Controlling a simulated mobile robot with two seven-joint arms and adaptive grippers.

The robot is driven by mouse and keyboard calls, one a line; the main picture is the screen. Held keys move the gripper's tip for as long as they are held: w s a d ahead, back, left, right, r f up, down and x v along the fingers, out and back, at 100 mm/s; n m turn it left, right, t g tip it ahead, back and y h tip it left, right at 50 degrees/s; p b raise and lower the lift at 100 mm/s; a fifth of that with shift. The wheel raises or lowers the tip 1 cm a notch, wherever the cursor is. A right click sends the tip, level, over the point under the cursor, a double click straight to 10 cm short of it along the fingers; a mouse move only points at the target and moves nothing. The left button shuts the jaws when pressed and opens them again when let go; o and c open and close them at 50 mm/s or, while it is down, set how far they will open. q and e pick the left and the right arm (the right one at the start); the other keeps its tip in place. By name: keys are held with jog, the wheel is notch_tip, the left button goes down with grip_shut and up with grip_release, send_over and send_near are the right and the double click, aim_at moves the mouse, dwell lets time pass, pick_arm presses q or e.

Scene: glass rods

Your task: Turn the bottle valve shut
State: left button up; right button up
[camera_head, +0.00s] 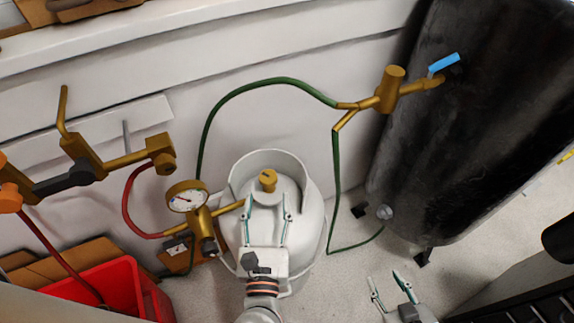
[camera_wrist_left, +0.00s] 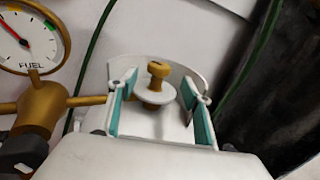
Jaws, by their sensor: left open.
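The bottle valve is a brass knob (camera_head: 267,180) on top of the white gas bottle (camera_head: 316,222), inside its raised collar (camera_head: 262,155). The knob also shows in the left wrist view (camera_wrist_left: 158,70), on a round base between my finger pads. My left gripper (camera_head: 266,204) is open, with one teal-padded finger on each side of the valve area. The knob lies just beyond the fingertips in the head view, and no contact shows. My right gripper (camera_head: 388,281) is open and empty at the lower right, away from the bottle.
A fuel gauge (camera_head: 187,197) on brass fittings joins the bottle at its left. A green hose (camera_head: 283,80) arcs behind to a brass branch fitting (camera_head: 385,92). A dark tank (camera_head: 450,140) stands right, a red crate (camera_head: 110,285) lower left.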

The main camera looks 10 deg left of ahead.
aim_at(268, 185)
pick_arm(q)
jog(key=w, duration=0.5)
jog(key=w+a, duration=0.1)
jog(key=w, duration=0.1)
jog(key=shift+w, duration=0.25)
jog(key=c, duration=1.1)
